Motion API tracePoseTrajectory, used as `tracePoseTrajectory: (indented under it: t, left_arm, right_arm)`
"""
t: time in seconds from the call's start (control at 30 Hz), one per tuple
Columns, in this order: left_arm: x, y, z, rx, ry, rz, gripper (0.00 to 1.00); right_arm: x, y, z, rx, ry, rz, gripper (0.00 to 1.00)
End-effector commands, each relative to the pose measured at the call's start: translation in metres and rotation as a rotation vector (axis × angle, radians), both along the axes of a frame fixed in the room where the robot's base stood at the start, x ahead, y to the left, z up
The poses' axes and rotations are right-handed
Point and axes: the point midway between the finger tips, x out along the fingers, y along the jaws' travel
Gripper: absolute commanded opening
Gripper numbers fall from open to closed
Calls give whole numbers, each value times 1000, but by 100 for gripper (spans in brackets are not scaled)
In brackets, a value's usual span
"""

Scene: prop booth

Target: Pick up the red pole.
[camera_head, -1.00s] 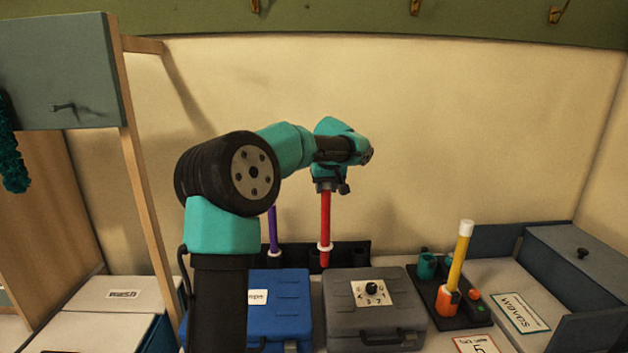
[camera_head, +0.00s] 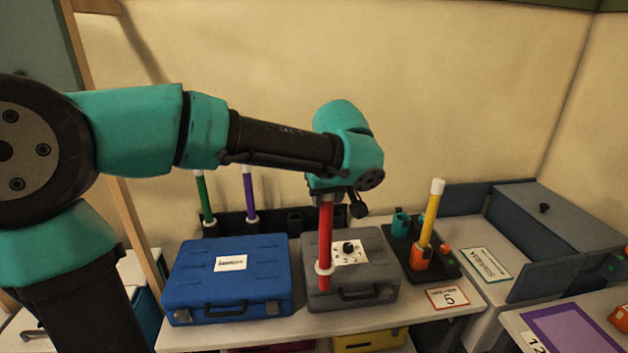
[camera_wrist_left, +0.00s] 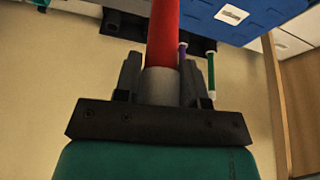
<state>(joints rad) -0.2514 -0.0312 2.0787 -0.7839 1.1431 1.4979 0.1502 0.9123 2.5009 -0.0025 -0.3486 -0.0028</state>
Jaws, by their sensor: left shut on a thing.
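The red pole (camera_head: 325,240) hangs upright from my left gripper (camera_head: 330,194), which is shut on its upper end. A white ring sits near the pole's lower end, and the pole shows in front of the grey case. In the left wrist view the red pole (camera_wrist_left: 162,35) runs away between the two fingers of the left gripper (camera_wrist_left: 160,80), which grip a pale grey end of it. My right gripper is not in view.
The grey case (camera_head: 378,262) and blue case (camera_head: 228,270) lie on the table. Behind them a black rack (camera_head: 270,222) holds a purple pole (camera_head: 248,195) and a green pole (camera_head: 204,198). A yellow pole (camera_head: 431,218) stands in a black tray (camera_head: 450,272) to the right.

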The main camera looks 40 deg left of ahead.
Motion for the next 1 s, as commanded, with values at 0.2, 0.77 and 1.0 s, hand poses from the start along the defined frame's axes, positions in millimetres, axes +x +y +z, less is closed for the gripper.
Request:
tracePoseTrajectory:
  t: [0.2, 0.77, 1.0]
  left_arm:
    - [-19, -32, 1, 0, -1, -11, 0]
    - [-27, -45, 0, 0, -1, -11, 0]
    - [-27, -45, 0, 0, -1, -11, 0]
  right_arm:
    - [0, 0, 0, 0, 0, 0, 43]
    - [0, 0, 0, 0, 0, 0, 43]
    - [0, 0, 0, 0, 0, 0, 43]
